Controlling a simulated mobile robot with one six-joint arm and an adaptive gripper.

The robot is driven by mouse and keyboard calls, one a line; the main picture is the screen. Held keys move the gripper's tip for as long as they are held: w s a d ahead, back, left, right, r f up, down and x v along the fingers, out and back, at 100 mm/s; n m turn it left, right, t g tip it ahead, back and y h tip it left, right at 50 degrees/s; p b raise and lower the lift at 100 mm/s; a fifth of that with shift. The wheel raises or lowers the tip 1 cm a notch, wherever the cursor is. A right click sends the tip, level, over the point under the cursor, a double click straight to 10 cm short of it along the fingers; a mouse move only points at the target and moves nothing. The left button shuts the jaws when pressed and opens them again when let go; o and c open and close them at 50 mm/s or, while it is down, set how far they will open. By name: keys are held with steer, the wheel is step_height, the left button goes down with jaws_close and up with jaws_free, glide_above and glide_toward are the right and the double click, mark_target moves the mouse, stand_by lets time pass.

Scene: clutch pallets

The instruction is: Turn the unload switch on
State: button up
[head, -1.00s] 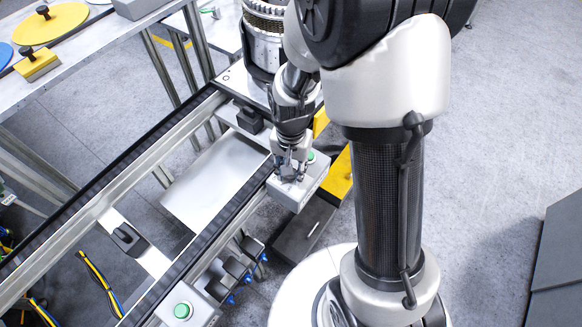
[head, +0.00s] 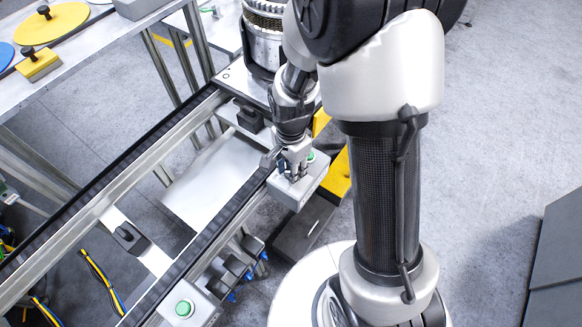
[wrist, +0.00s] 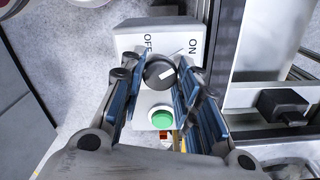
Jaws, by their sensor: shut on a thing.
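The unload switch is a black round knob (wrist: 160,72) with a white mark on a light grey box (wrist: 130,38) labelled OFF and ON. In the wrist view the white mark tilts up to the right, towards the ON side. A green button (wrist: 161,118) sits below the knob there. My gripper (wrist: 160,80) has its blue-padded fingers on both sides of the knob and is shut on it. In the head view my gripper (head: 294,172) is down on the grey box (head: 297,194), and its fingers hide the knob.
A conveyor with dark rails (head: 215,228) runs left of the box. A second box with a green button (head: 183,309) stands at the front. Yellow blocks (head: 338,175) lie behind the box. Open floor (head: 500,140) lies to the right.

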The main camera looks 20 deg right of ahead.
stand_by(0.3)
steer(key=o, duration=1.1)
step_height(320, 180, up, 12)
stand_by(0.3)
